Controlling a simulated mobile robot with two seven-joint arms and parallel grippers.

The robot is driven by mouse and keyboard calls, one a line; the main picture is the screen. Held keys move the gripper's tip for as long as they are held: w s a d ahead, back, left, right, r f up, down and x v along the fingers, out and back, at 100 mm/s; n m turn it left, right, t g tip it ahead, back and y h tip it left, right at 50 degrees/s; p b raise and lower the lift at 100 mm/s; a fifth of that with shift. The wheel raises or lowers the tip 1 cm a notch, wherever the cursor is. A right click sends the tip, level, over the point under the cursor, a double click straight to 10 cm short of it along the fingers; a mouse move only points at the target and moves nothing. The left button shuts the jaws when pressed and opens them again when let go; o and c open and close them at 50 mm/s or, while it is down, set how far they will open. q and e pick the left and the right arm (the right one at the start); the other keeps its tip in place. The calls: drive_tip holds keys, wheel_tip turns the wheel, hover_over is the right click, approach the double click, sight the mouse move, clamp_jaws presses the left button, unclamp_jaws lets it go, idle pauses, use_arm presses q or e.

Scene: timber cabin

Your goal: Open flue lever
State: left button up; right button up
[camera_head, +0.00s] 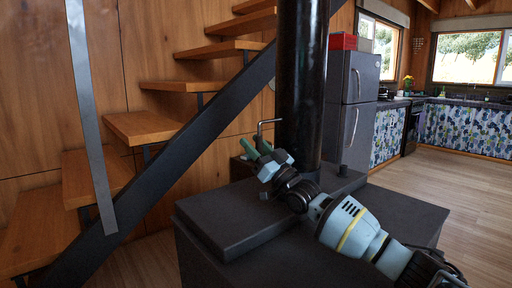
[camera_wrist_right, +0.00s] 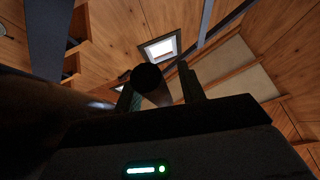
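The black flue pipe (camera_head: 302,85) rises from the dark stove top. A thin bent metal lever (camera_head: 262,128) sticks out to the left of the pipe, low down. My right gripper (camera_head: 257,149) is at the lever, its greenish fingers around the lever's lower part. In the right wrist view, the fingers (camera_wrist_right: 158,92) stand apart with a dark round-ended rod (camera_wrist_right: 147,77) between them, nearer the left finger. A gap shows to the right finger. I cannot tell for sure that this rod is the lever. My left gripper is not in view.
The dark stove (camera_head: 240,225) fills the front, under my right arm. Wooden stairs (camera_head: 145,127) with a dark stringer climb behind it on the left. A grey fridge (camera_head: 352,78) and kitchen counters stand at the back right. The wooden floor (camera_head: 460,190) on the right is clear.

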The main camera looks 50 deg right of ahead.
drive_tip(key=shift+s+f, duration=0.1)
drive_tip(key=v, duration=0.7)
drive_tip(key=shift+s, duration=0.15)
idle(0.6)
